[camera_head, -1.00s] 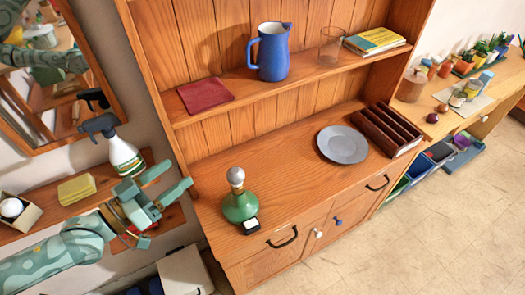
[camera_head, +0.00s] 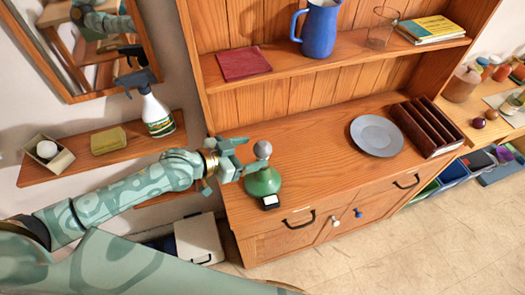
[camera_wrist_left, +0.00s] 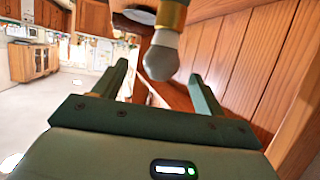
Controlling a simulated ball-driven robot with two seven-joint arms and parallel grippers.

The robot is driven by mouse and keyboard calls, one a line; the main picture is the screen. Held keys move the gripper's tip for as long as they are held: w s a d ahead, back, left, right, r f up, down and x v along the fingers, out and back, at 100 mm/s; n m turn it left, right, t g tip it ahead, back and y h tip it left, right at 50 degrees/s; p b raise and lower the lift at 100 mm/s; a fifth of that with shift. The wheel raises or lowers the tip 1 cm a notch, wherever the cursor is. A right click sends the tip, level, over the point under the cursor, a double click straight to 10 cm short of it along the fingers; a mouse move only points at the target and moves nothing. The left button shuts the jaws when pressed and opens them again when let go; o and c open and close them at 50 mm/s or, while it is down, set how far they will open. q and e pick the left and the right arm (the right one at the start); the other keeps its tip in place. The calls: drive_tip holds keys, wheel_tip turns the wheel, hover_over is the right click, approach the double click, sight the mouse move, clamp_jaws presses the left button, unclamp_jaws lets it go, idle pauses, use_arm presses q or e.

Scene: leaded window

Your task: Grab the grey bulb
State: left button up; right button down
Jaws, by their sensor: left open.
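The grey bulb (camera_head: 262,149) sits on top of a green, wide-bottomed base (camera_head: 263,182) near the left front of the wooden dresser top. My left gripper (camera_head: 241,158) is open just left of the bulb, its fingers pointing toward it. In the left wrist view the bulb (camera_wrist_left: 161,57) shows between the two fingertips, apart from both. Whether it is between the fingers or just beyond them I cannot tell. My right gripper is not in view.
A small dark block with a white top (camera_head: 269,202) stands against the base's front. A grey plate (camera_head: 377,135) and a brown rack (camera_head: 428,127) are further right. A spray bottle (camera_head: 154,108) stands on the wall shelf (camera_head: 95,158) at left. The dresser top between base and plate is clear.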

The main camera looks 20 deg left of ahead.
sight(257, 149)
use_arm(q)
drive_tip(key=x, duration=0.5)
drive_tip(key=shift+w+r, duration=0.15)
drive_tip(key=shift+r, duration=0.05)
drive_tip(key=shift+c, duration=0.9)
drive_tip(key=c, duration=0.9)
drive_tip(key=shift+r, duration=0.15)
